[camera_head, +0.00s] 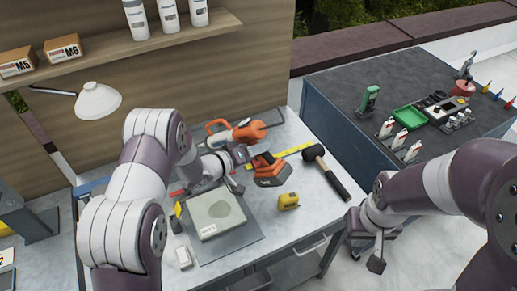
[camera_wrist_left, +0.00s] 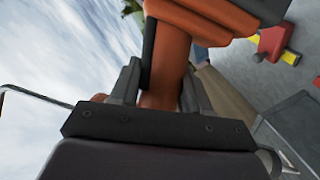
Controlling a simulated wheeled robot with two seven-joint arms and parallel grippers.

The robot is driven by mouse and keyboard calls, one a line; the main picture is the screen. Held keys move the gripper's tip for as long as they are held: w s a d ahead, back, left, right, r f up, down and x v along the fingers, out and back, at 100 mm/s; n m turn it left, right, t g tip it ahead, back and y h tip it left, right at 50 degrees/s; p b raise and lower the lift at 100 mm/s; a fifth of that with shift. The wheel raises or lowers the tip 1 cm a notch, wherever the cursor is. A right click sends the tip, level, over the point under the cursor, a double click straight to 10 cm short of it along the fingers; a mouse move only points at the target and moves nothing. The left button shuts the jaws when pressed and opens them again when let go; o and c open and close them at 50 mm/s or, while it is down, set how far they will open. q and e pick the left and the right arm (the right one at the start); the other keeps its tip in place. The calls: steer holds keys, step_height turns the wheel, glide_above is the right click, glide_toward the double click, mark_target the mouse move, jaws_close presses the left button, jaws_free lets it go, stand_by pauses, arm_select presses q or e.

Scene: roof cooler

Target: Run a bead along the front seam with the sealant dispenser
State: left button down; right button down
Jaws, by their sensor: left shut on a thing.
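An orange and black power tool (camera_head: 249,132), which looks like the sealant dispenser, is over the back of the workbench. Its orange and black base block (camera_head: 271,172) hangs to the right. My left gripper (camera_head: 240,157) is shut on its orange handle, which shows between the fingers in the left wrist view (camera_wrist_left: 166,85). The nozzle is not clear. A pale grey-green block (camera_head: 213,213) with a darker patch lies on a dark mat (camera_head: 240,240) in front of the gripper. I cannot make out a seam. My right gripper (camera_head: 368,255) is right of the bench; its finger gap is unclear.
A yellow tape measure (camera_head: 288,201) and a black mallet (camera_head: 325,168) lie right of the mat. A white lamp (camera_head: 98,100) stands at the left. A blue-grey cabinet (camera_head: 345,130) holds a green tray (camera_head: 409,117) and small tools. A shelf (camera_head: 130,45) runs above the bench.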

arm_select(q)
steer(key=shift+s+a+r, duration=0.1)
steer(key=shift+a+r, duration=0.05)
steer(key=shift+a, duration=0.05)
stand_by(0.4)
steer(key=shift+s+a, duration=0.15)
steer(key=shift+a, duration=0.05)
steer(key=shift+a+p, duration=0.15)
steer(key=shift+p, duration=0.15)
steer(key=shift+s+a, duration=0.25)
stand_by(0.3)
steer(key=shift+a, duration=0.1)
steer(key=shift+s+a, duration=0.25)
steer(key=shift+a, duration=0.1)
steer(key=shift+p, duration=0.3)
stand_by(0.4)
steer(key=shift+s+a, duration=0.25)
steer(key=shift+a, duration=0.2)
steer(key=shift+s+a, duration=0.15)
